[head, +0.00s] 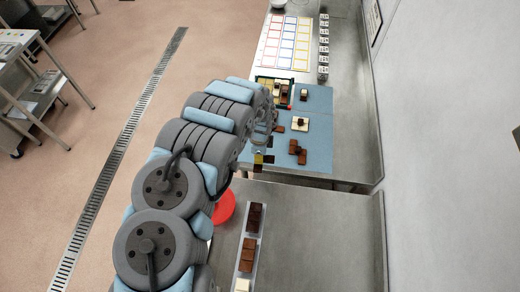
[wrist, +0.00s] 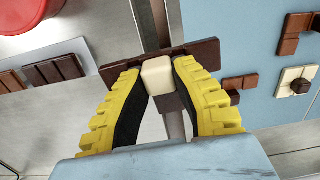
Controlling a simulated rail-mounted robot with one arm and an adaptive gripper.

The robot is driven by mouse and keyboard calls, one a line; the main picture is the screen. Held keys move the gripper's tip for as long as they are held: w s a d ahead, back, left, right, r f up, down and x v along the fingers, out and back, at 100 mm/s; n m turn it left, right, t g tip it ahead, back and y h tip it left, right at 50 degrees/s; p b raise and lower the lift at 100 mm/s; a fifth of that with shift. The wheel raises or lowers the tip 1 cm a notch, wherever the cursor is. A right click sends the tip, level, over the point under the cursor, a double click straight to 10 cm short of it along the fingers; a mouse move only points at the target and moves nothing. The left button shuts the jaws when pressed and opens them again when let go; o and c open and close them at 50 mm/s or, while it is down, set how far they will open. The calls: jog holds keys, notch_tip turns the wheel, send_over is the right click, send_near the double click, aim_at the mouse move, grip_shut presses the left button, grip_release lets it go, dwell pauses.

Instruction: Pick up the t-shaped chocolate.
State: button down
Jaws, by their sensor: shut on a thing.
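In the wrist view, my gripper (wrist: 162,78) has its two yellow fingers closed on the t-shaped chocolate (wrist: 120,76). The chocolate has a dark brown crossbar, a cream-white block at its middle and a brown stem pointing back between the fingers. The fingertips press near the white block, one on each side. The piece appears above the gap between the steel table and the blue mat (wrist: 258,100). In the head view, my gripper (head: 262,157) shows small beside the left edge of the mat (head: 312,160), partly hidden by my arm; the held piece is hard to make out there.
Other brown chocolates (head: 297,151) and a cream piece with a brown knob (head: 300,123) lie on the mat. A green-edged tray of pieces (head: 291,80) stands behind. A red round lid (head: 225,207) and a rail of chocolates (head: 246,248) are on the near table, whose right side is clear.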

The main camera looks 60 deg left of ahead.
jog(key=shift+s+d+r+p, duration=0.3)
jog(key=shift+s+r, duration=0.05)
jog(key=shift+s+d+r, duration=0.1)
jog(key=shift+r, duration=0.2)
jog(key=shift+r+p, duration=0.35)
jog(key=shift+r, duration=2.8)
jog(key=shift+f, duration=0.1)
